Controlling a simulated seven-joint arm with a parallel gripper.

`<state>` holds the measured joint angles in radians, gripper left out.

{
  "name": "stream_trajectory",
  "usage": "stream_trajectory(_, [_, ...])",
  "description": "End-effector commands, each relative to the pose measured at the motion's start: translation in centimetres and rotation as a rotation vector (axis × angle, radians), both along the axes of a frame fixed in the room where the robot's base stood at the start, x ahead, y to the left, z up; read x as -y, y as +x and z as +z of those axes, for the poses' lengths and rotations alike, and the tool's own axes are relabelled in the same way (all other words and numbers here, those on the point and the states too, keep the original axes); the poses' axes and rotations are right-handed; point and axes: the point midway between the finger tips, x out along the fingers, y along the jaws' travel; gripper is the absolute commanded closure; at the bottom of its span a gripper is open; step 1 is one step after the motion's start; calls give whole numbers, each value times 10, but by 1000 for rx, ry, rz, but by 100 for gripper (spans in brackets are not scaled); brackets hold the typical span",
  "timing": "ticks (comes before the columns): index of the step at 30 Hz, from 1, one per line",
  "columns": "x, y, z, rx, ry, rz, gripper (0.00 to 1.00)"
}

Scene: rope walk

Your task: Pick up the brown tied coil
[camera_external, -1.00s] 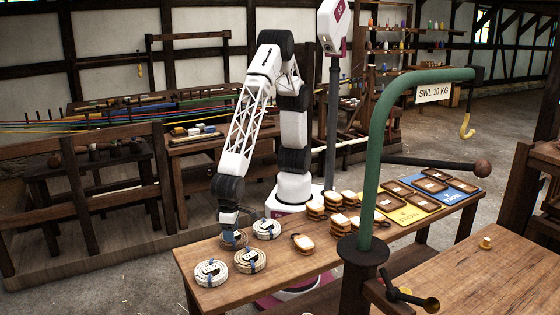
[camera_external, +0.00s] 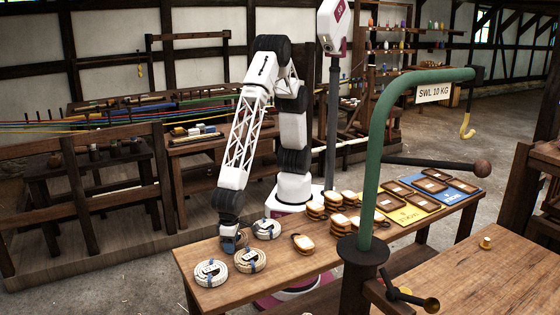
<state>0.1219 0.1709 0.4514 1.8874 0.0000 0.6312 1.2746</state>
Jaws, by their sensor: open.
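The brown tied coil (camera_external: 243,240) lies at the left end of the wooden bench, among cream coils. My gripper (camera_external: 230,248) is down at it, pointing straight down, and covers most of it. The gripper is open; whether its fingers touch the coil or stand around it cannot be made out. Three cream tied coils lie close by: one behind to the right (camera_external: 267,229), one in front to the right (camera_external: 250,260) and one in front to the left (camera_external: 211,273).
A green crane post (camera_external: 372,170) rises at the front.

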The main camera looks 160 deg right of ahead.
Motion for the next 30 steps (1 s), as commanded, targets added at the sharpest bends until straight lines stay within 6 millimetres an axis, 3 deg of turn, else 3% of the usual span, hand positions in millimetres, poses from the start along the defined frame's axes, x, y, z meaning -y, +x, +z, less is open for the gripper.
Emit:
stream_trajectory(14, [0, 0, 0, 0, 0, 0, 38])
stream_trajectory(26, [0, 0, 0, 0, 0, 0, 96])
stream_trajectory(30, [0, 0, 0, 0, 0, 0, 100])
